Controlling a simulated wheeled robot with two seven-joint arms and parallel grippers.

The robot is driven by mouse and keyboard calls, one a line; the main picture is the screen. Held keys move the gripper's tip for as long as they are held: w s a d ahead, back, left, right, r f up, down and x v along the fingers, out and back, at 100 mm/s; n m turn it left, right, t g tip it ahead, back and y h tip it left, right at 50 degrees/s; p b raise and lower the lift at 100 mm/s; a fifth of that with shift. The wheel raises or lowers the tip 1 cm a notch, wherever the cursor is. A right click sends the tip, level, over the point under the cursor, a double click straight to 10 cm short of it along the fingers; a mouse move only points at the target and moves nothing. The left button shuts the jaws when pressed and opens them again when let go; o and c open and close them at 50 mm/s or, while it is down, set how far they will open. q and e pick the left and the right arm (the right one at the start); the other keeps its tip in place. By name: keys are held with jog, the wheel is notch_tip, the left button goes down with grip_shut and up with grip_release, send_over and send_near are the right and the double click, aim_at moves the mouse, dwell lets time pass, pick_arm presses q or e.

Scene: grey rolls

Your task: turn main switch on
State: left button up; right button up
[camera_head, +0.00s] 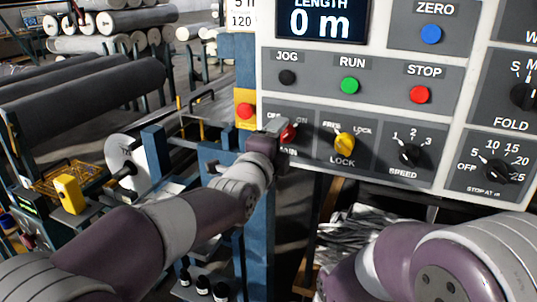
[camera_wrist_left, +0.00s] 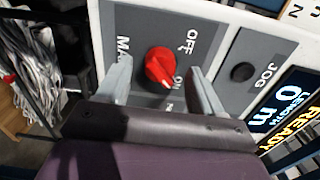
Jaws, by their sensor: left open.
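The main switch is a red knob (camera_wrist_left: 160,66) on the grey panel. In the wrist view its white mark points toward the ON label. In the head view the knob (camera_head: 289,133) is partly hidden by my left gripper (camera_head: 276,128). My left gripper (camera_wrist_left: 159,66) is open, with one finger on each side of the knob. Gaps show between the fingers and the knob, so it is not clamped. My right arm shows at the bottom right of the head view, but its gripper is out of view.
Right of the switch are a yellow lock knob (camera_head: 345,143) and a black speed knob (camera_head: 410,154). Above are the black jog (camera_head: 287,77), green run (camera_head: 349,85) and red stop (camera_head: 420,94) buttons. A red button (camera_head: 245,111) sits left of the panel.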

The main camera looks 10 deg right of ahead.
pick_arm(q)
jog(key=b+v, duration=0.1)
jog(key=v, duration=1)
jog(key=s+a+f+n+g+y, duration=0.2)
jog(key=a+f+n+g+y, duration=0.15)
jog(key=f+n, duration=0.4)
jog(key=s+a+f+n+g+y, duration=0.25)
jog(key=a+f+n, duration=0.2)
jog(key=f, duration=0.65)
jog(key=s+a+f+n+g+y, duration=0.2)
jog(key=s+a+f+n+g, duration=0.2)
jog(key=s+a+f+n, duration=0.4)
jog(key=s+a+f+n+g+y, duration=0.2)
jog(key=s+a+f+n+g, duration=0.3)
jog(key=a, duration=0.5)
notch_tip(320, 180, up, 13)
jog(key=w+a+t+p, duration=0.1)
jog(key=p, duration=1.2)
jog(key=shift+w+r+p, duration=0.15)
jog(key=shift+w+p, duration=0.15)
jog(key=shift+p, duration=0.05)
